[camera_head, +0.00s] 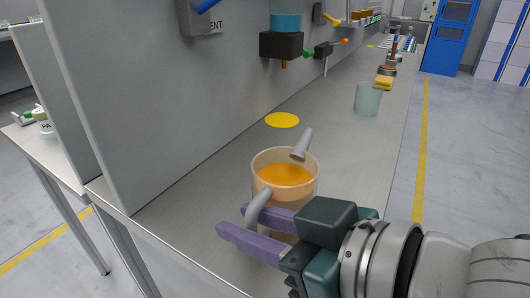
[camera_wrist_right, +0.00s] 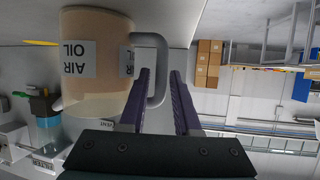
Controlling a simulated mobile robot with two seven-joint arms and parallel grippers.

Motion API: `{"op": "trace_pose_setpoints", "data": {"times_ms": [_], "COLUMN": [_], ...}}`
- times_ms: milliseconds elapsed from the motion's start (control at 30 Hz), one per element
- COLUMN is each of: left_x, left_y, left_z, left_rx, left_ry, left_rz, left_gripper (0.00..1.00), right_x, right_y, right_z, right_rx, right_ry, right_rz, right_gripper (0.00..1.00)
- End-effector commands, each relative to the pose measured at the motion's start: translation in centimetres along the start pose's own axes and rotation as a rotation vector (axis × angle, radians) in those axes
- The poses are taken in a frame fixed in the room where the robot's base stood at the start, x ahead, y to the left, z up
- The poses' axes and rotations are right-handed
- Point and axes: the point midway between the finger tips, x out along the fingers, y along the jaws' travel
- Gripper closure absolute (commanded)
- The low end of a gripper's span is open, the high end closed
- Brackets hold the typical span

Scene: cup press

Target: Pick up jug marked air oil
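The jug marked AIR OIL (camera_head: 285,162) is a cream, see-through jug of orange liquid, standing upright on the grey bench with a grey piece sticking up at its rim. In the right wrist view the jug (camera_wrist_right: 97,25) appears upside down, with white AIR OIL labels and a grey handle (camera_wrist_right: 163,55). My right gripper (camera_head: 242,222) is at the jug's near side. Its purple fingers (camera_wrist_right: 160,75) are apart, with the handle between their tips; a gap shows, but exact contact is unclear. My left gripper is out of view.
A grey panel (camera_head: 160,110) borders the bench on the left, with a dispenser (camera_head: 281,46) mounted on it. A yellow disc (camera_head: 282,120) lies behind the jug. A greenish clear cup (camera_head: 368,98) and a yellow block (camera_head: 384,83) stand farther back. Bare bench lies between.

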Motion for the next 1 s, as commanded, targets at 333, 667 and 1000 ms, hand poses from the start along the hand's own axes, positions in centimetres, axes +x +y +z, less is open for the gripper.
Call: {"op": "trace_pose_setpoints", "data": {"times_ms": [333, 667, 1000], "left_x": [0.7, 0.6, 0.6], "left_y": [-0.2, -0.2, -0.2], "left_z": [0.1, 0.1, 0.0], "left_rx": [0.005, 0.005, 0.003], "left_ry": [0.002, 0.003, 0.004], "left_rz": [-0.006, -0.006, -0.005], "left_gripper": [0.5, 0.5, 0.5], "right_x": [2.6, 2.6, 2.6], "right_y": [0.0, 0.0, 0.0], "right_z": [0.0, 0.0, 0.0], "right_rx": [-0.001, -0.001, -0.001], "right_ry": [0.0, 0.0, -0.001], "right_rz": [-0.001, -0.001, 0.0], "right_gripper": [0.69, 0.96, 1.0]}}
